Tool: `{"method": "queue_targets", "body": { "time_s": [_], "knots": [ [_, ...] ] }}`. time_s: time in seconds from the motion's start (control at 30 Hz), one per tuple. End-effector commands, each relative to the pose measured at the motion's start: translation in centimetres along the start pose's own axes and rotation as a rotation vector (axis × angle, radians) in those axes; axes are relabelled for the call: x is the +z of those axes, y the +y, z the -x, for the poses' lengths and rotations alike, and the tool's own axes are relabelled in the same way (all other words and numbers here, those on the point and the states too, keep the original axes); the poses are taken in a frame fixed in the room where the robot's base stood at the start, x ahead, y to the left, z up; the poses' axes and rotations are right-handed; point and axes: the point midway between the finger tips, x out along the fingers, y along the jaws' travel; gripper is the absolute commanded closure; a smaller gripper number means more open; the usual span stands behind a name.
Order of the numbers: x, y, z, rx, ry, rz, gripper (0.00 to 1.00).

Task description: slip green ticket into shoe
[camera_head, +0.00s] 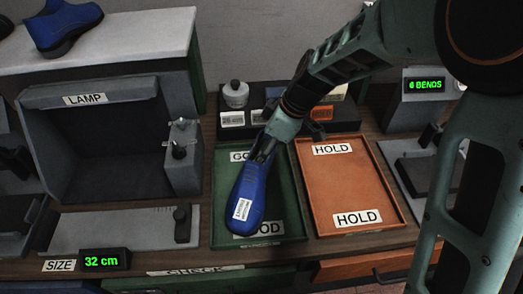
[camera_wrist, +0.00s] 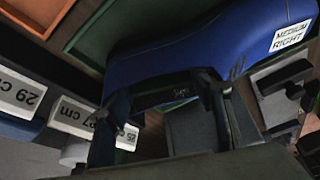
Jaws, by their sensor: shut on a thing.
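My gripper (camera_head: 264,152) is shut on one end of a blue shoe (camera_head: 252,186), which hangs over the green tray (camera_head: 286,180) with its white label facing up. I cannot tell whether the shoe touches the tray. The wrist view shows the blue shoe (camera_wrist: 205,45) across the top, its label reading "MEDIUM RIGHT", with my gripper's fingers (camera_wrist: 170,100) at its near edge. The shoe's opening is not clearly seen. I cannot make out a green ticket for certain; small cards stand in a dark rack (camera_head: 224,132) behind the trays, partly hidden by my arm.
An orange tray (camera_head: 348,190) marked "HOLD" lies right of the green one. A grey lamp box (camera_head: 95,150) stands left, with a "32 cm" display (camera_head: 102,260) in front. A "BENDS" display (camera_head: 427,85) stands right. Another blue shoe (camera_head: 62,25) sits on the upper left shelf.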

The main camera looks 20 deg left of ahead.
Motion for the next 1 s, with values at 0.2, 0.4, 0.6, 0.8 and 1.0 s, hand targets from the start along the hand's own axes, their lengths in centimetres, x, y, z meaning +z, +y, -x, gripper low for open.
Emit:
{"method": "queue_targets", "body": {
  "time_s": [0.2,0.4,0.6,0.8,1.0],
  "knots": [
    [0.1,0.0,-0.2,0.000,0.000,0.000,0.43],
    [0.0,0.0,-0.1,0.000,0.000,0.000,0.43],
    [-0.1,0.2,2.3,0.005,0.003,0.000,0.43],
    [-0.1,0.2,6.8,0.007,0.003,0.000,0.43],
    [-0.1,0.1,10.4,0.004,0.001,0.000,0.43]
  ]
}}
